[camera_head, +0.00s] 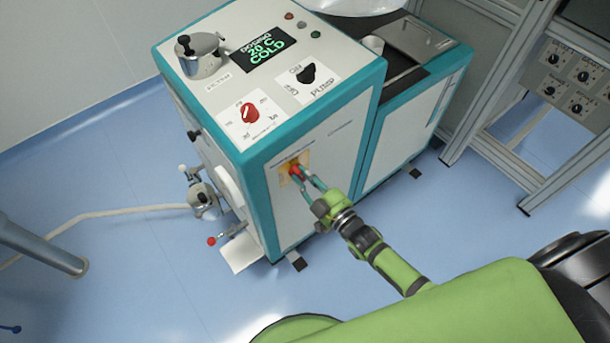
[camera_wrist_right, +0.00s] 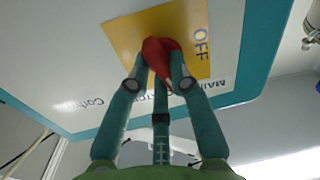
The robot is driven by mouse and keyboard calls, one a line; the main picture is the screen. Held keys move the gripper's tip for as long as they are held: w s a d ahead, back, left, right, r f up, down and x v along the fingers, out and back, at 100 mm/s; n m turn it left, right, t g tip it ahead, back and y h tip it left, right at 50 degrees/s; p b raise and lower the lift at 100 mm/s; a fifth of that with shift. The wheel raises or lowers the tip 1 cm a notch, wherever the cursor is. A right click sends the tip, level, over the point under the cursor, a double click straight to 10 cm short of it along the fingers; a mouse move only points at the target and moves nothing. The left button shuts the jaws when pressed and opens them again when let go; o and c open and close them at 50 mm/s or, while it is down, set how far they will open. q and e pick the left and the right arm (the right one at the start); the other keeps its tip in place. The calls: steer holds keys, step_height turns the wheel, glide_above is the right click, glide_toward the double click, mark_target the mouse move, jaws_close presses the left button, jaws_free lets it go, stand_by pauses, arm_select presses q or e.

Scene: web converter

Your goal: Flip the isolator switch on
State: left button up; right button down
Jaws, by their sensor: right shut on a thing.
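The isolator switch is a red knob (camera_wrist_right: 160,55) on a yellow plate (camera_wrist_right: 125,36) with "OFF" printed beside it in the right wrist view. In the head view the red knob (camera_head: 294,170) sits on the front panel of the white and teal machine (camera_head: 340,135). My right gripper (camera_head: 299,175) reaches the knob from the front. In the right wrist view its teal fingers (camera_wrist_right: 158,80) are shut on the red knob, one on each side. My left gripper is not in view.
A framed control panel (camera_head: 575,80) is at the right. Blue floor is open in front.

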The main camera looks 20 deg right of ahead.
steer(key=shift+m, duration=1.5)
steer(key=c, duration=1.1)
jaws_free()
steer(key=v, duration=1.2)
